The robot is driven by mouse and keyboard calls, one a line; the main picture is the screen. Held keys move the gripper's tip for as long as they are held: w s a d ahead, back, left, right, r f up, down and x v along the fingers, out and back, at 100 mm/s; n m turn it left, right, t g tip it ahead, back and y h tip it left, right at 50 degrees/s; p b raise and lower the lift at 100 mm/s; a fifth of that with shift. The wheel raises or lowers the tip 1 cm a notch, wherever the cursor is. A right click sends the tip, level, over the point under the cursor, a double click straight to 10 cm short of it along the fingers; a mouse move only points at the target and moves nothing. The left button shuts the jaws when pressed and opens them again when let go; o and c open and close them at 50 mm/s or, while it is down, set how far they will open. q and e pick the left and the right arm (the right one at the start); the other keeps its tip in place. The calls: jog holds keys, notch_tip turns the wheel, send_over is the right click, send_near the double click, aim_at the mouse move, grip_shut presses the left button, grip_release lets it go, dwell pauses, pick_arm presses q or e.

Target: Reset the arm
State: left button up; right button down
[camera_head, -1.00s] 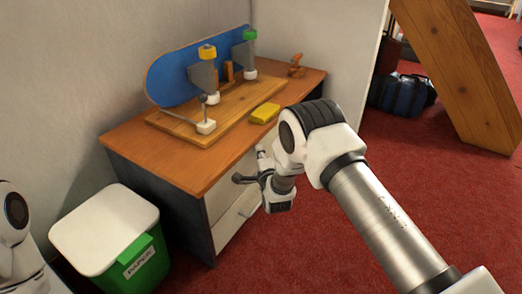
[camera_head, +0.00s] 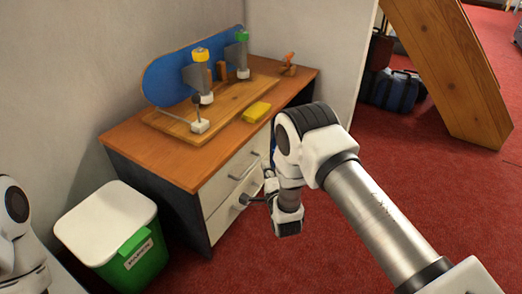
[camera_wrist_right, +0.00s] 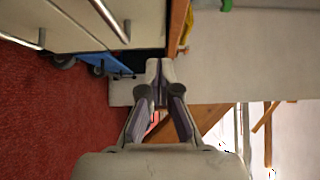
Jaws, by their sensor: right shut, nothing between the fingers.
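My right arm reaches in from the lower right in the head view. Its right gripper (camera_head: 269,184) is beside the front of the wooden-topped cabinet (camera_head: 180,165), partly hidden by my wrist. In the right wrist view the two fingers of the right gripper (camera_wrist_right: 160,75) meet at the tips, with nothing between them. I cannot tell from the head view whether it touches the cabinet. A white joint of my left arm shows at the left edge of the head view; its gripper is out of the picture.
On the cabinet stand a wooden fixture (camera_head: 232,104) with a blue board (camera_head: 165,83), a yellow block (camera_head: 256,111) and a small orange object (camera_head: 289,61). A green paper bin (camera_head: 148,265) stands at left. Red carpet is clear at right, before a wooden beam (camera_head: 455,75).

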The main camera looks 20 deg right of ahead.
jog(key=s+f+n+g+y+p, duration=0.15)
jog(key=s+f+n+g, duration=0.35)
jog(key=s, duration=0.9)
jog(key=s+f+n+g+p, duration=0.2)
jog(key=s+n+g, duration=0.5)
jog(key=s, duration=0.7)
jog(key=s+f+n+g+y+p, duration=0.1)
jog(key=s+f+n+g, duration=0.4)
jog(key=s, duration=0.9)
pick_arm(q)
notch_tip(320, 180, up, 43)
jog(key=p, duration=3.8)
jog(key=shift+c, duration=0.3)
pick_arm(e)
notch_tip(320, 180, up, 39)
jog(key=n, duration=0.2)
jog(key=shift+a+r+g, duration=0.15)
jog(key=shift+a+g, duration=0.15)
jog(key=shift+g, duration=0.1)
